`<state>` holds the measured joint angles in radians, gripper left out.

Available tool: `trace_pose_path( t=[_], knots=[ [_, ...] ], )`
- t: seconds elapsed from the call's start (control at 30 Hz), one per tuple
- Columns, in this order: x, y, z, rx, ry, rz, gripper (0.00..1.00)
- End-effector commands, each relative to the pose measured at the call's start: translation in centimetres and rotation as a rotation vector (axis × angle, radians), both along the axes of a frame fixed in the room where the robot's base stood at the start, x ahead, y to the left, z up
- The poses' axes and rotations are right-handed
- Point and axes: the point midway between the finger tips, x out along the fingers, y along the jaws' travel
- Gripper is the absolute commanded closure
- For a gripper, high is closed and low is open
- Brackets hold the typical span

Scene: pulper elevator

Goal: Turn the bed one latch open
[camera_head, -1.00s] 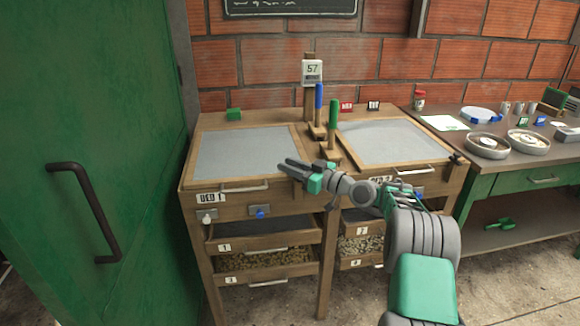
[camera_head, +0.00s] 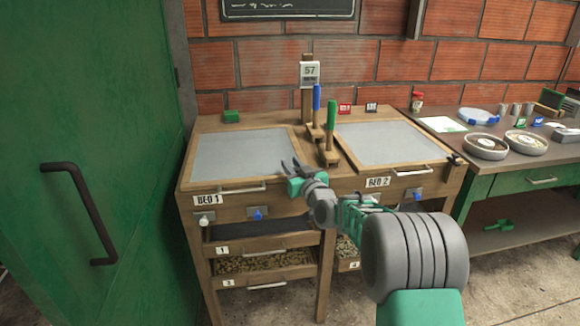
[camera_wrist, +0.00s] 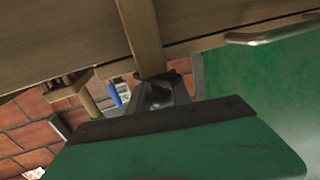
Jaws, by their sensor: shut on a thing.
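The bed one front, marked BED 1 (camera_head: 207,200), is at left in the head view. It carries a white knob (camera_head: 204,218) and a blue knob (camera_head: 256,213) on metal plates; I cannot tell which is the latch. My gripper (camera_head: 292,166) is right of both knobs, apart from them, at the right front corner of bed one. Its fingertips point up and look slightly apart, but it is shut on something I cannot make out. In the wrist view, the dark fingers (camera_wrist: 160,92) are by the end of a wooden bar (camera_wrist: 140,35).
Bed one's handle (camera_head: 243,188) sits above the knobs, with drawers (camera_head: 264,262) below. Bed two (camera_head: 390,144) is on the right. Blue (camera_head: 316,98) and green (camera_head: 331,116) upright handles stand between the beds. A green door (camera_head: 130,120) borders the left side.

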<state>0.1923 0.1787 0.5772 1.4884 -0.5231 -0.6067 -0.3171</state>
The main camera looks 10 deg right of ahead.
Motion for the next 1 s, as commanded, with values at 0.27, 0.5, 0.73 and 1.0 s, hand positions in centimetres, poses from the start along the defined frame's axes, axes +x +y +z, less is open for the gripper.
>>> trace_pose_path(
  t=[0.27, 0.5, 0.73, 1.0],
  knots=[
    [0.1, 0.0, -0.3, 0.001, -0.001, -0.249, 1.0],
    [0.1, -0.7, -0.9, 0.003, -0.002, -0.476, 1.0],
    [-0.1, -1.4, -0.8, 0.005, -0.001, -0.692, 1.0],
    [-0.4, -2.2, -0.3, 0.003, 0.002, -0.892, 1.0]
  ],
)
